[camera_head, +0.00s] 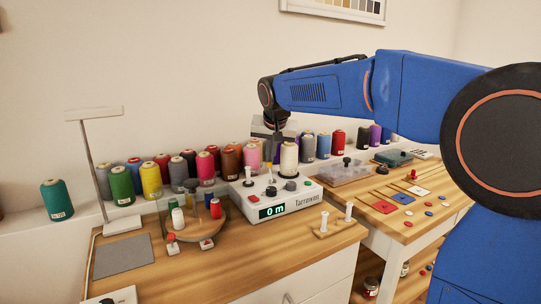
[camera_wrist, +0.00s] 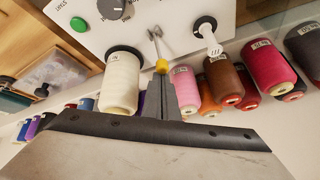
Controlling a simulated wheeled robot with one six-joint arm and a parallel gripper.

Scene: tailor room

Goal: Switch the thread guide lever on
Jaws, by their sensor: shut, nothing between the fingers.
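The white thread-winding machine (camera_head: 290,207) stands on the wooden bench, its display reading "0 m". In the wrist view its panel (camera_wrist: 130,30) shows a slim metal lever (camera_wrist: 155,42) with a yellow end (camera_wrist: 162,66), and a white lever on a black base (camera_wrist: 208,35). No label shows which one is the thread guide lever. My gripper (camera_head: 272,148) is above the back of the machine. In the wrist view its shut, empty fingers (camera_wrist: 161,85) are close to the yellow end; I cannot tell whether they touch it.
A cream thread cone (camera_head: 289,158) stands on the machine close beside my fingers. A row of coloured spools (camera_head: 207,166) lines the wall behind. A round spool stand (camera_head: 190,228) is at the left, and a clear box (camera_head: 345,172) at the right. The front bench top is mostly clear.

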